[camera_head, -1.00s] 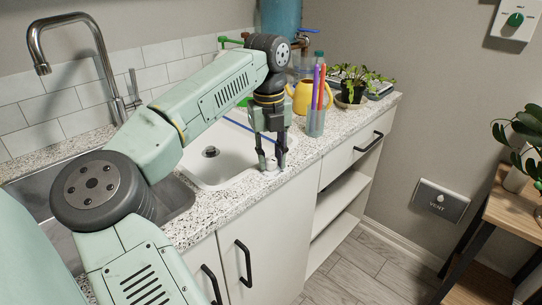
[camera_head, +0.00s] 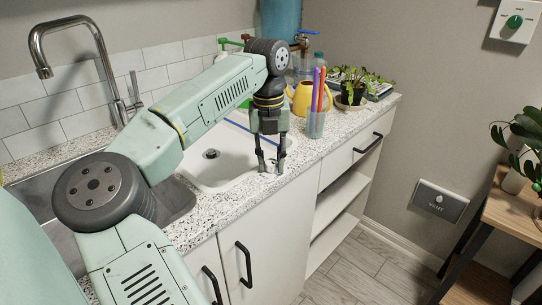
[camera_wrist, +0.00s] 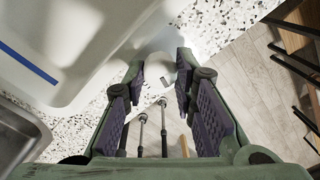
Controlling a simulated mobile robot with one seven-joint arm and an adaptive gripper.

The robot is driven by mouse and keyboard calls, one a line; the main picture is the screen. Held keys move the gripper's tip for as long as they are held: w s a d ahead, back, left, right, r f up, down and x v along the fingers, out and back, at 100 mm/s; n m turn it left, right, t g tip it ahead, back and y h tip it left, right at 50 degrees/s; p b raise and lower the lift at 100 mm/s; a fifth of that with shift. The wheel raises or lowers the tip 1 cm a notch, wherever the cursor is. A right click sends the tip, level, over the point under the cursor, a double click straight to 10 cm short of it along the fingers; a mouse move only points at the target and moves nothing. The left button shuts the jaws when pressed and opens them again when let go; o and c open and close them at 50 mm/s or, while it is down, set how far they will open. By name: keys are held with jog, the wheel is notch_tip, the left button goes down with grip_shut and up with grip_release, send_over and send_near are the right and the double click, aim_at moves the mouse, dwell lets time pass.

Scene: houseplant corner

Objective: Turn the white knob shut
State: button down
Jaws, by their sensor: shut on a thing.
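The white knob (camera_wrist: 159,68) is a small pale shape at the front edge of the sink counter, between my fingertips in the wrist view. It is partly covered by the fingers, and its turn angle cannot be read. My gripper (camera_head: 270,167) points down at the counter edge beside the white basin, with its fingers on either side of the knob. In the wrist view my gripper (camera_wrist: 160,67) is shut on the knob.
The white basin (camera_head: 222,172) lies just left of my gripper. A cup with colored pens (camera_head: 316,122), a yellow watering can (camera_head: 303,98) and a potted plant (camera_head: 352,88) stand farther along the counter. Cabinet handles (camera_head: 244,264) stick out below the front edge.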

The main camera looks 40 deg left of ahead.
jog(key=m+p, duration=0.2)
jog(key=m, duration=0.5)
jog(key=shift+r, duration=0.1)
jog(key=m+p, duration=0.1)
jog(key=m, duration=0.3)
jog(key=shift+a, duration=0.1)
jog(key=shift+w+m+p, duration=0.1)
jog(key=shift+m+p, duration=0.25)
jog(key=shift+m, duration=1.45)
jog(key=c, duration=1.3)
grip_release()
